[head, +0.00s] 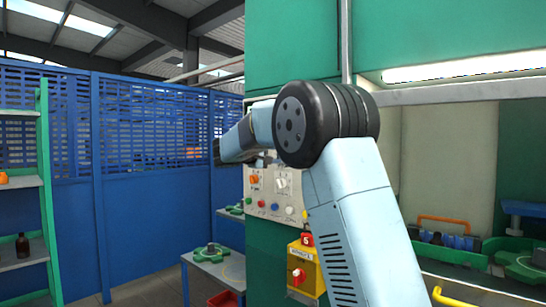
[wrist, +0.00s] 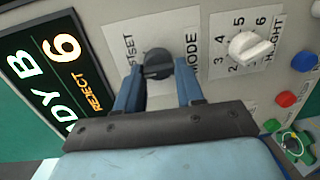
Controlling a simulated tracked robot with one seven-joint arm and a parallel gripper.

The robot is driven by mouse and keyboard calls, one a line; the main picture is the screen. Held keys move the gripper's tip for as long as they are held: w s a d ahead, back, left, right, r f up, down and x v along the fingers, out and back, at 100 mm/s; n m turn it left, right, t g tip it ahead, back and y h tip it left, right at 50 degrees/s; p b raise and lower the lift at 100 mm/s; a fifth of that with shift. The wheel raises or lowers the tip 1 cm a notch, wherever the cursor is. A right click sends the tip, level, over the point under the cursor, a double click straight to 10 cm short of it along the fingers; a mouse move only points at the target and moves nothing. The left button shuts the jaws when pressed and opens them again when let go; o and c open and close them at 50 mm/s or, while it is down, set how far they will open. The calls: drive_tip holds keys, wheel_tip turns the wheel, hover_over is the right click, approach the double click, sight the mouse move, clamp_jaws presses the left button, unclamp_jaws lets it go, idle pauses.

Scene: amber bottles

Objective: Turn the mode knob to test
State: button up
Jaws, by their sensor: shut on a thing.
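The mode knob (wrist: 157,66) is a dark round knob on a pale plate marked MODE, in the upper middle of the wrist view. Lettering ending in SET shows to its left; the rest of the wording is hidden or out of frame. My gripper (wrist: 158,74) has one blue finger on each side of the knob and is shut on it. I cannot make out the knob's pointer clearly. In the head view my arm reaches to the control panel (head: 264,206) and covers part of it.
A lit display (wrist: 45,75) is at left. In the head view a yellow box (head: 304,258) hangs below the panel and a green shelf (head: 45,175) stands left.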

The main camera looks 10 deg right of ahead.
drive_tip(key=shift+d+f, duration=0.15)
drive_tip(key=shift+d, duration=0.1)
drive_tip(key=o, duration=0.8)
drive_tip(key=shift+o, duration=1)
drive_tip(key=shift+a, duration=0.1)
drive_tip(key=shift+a, duration=0.1)
drive_tip(key=v, duration=1.3)
drive_tip(key=shift+a, duration=0.25)
drive_tip(key=shift+s+d, duration=0.1)
drive_tip(key=shift+s, duration=0.1)
